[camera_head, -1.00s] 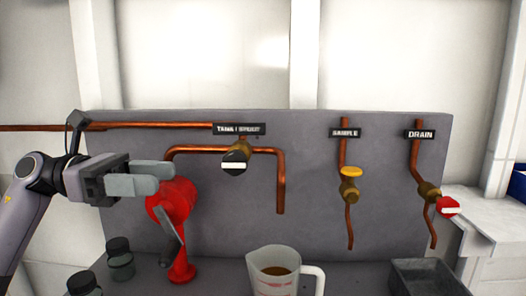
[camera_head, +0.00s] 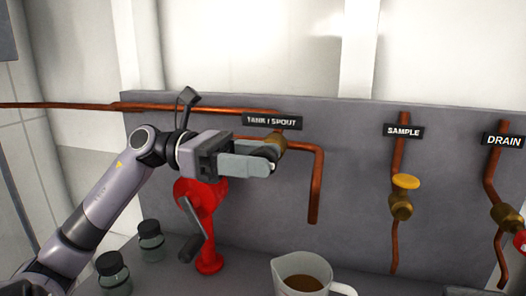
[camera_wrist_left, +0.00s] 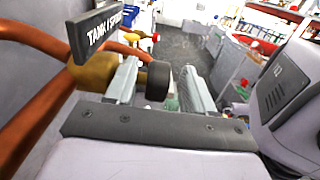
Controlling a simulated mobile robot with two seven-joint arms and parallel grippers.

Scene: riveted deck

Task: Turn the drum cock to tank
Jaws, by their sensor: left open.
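The drum cock sits on the copper pipe under the TANK / SPOUT label (camera_head: 271,121). Its brass body (camera_head: 281,144) shows just behind my left gripper (camera_head: 268,160) in the head view, where the fingers largely hide its black knob. In the left wrist view the black knob (camera_wrist_left: 158,82) lies between the two spread fingers of my left gripper (camera_wrist_left: 168,86), closer to the left finger. The gripper is open; I cannot tell whether a finger touches the knob. The knob's white mark is hidden. My right gripper is out of view.
A red hand pump (camera_head: 207,225) stands below my left gripper. A jug of brown liquid (camera_head: 303,278) and dark-capped jars (camera_head: 150,236) stand on the bench. The yellow SAMPLE valve (camera_head: 404,183) and red DRAIN valve (camera_head: 520,240) are to the right.

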